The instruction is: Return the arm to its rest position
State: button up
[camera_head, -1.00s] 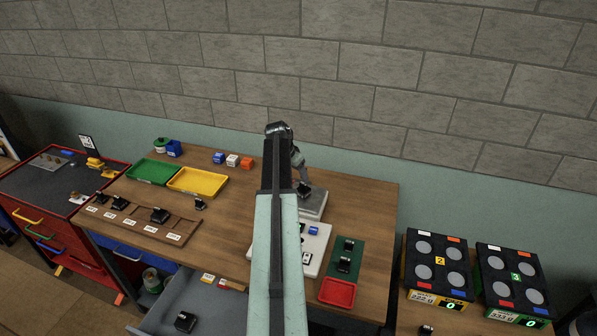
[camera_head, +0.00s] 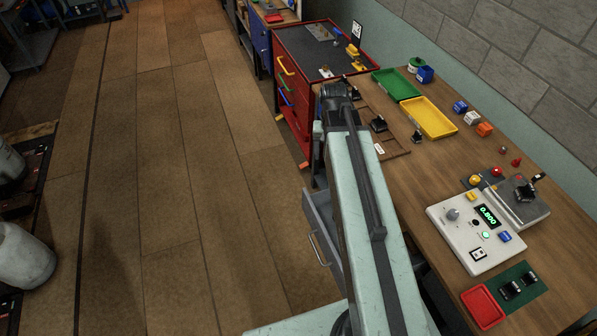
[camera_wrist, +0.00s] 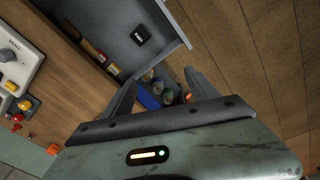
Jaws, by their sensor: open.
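My arm (camera_head: 365,220) stretches up the middle of the head view, past the front edge of the wooden workbench (camera_head: 420,180). My gripper's fingers are hidden behind the arm in that view. In the wrist view my gripper (camera_wrist: 158,80) is open, its two fingers wide apart with nothing between them. Below it is an open grey drawer (camera_wrist: 170,20) with a small black item (camera_wrist: 141,35) inside. Cans and a blue bin (camera_wrist: 148,99) show beyond the fingers, lower down. The fingers appear clear of these things.
The bench carries a green tray (camera_head: 396,84), a yellow tray (camera_head: 430,118), a white device (camera_head: 470,232) and a red tray (camera_head: 482,306). A red tool cabinet (camera_head: 295,100) stands beyond the bench. The wooden floor (camera_head: 190,200) at left is open; white containers (camera_head: 22,258) stand far left.

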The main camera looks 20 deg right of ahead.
jog(key=s+a+n, duration=0.4)
jog(key=a+n, duration=0.1)
jog(key=a, duration=1)
notch_tip(320, 180, down, 13)
jog(key=b, duration=1.3)
jog(key=shift+g+y, duration=0.3)
jog(key=shift+y, duration=0.1)
jog(key=shift+w+d, duration=0.1)
